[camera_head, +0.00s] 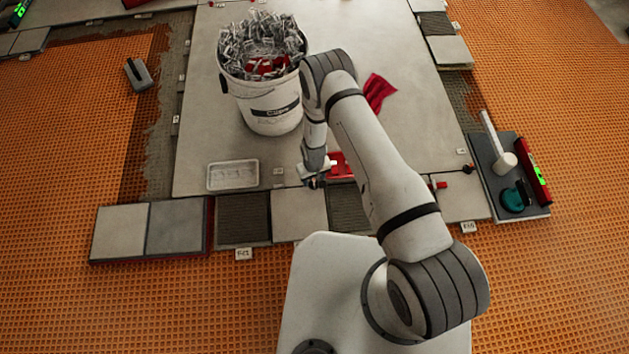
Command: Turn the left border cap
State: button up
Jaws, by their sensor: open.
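My gripper (314,183) hangs over the front edge of the large grey tile, near the seam with the row of small border tiles. It is open; its fingers are small and partly hidden by my wrist. A red piece (341,166) lies just right of the gripper, partly covered by my forearm. A small red cap-like part (438,185) stands at the seam further right, beyond my arm. I cannot make out a cap between the fingers, and which piece is the left border cap is not clear.
A white bucket (272,112) full of clear clips stands behind the gripper. A shallow white tray (233,175) lies to the left. A red cloth (378,92) lies behind my arm. A dark board (508,175) with a mallet and red level is at right. Orange matting (70,150) surrounds the tiles.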

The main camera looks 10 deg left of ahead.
jog(key=shift+f, duration=0.5)
jog(key=shift+c, duration=0.2)
jog(key=shift+d, duration=0.1)
jog(key=c, duration=0.9)
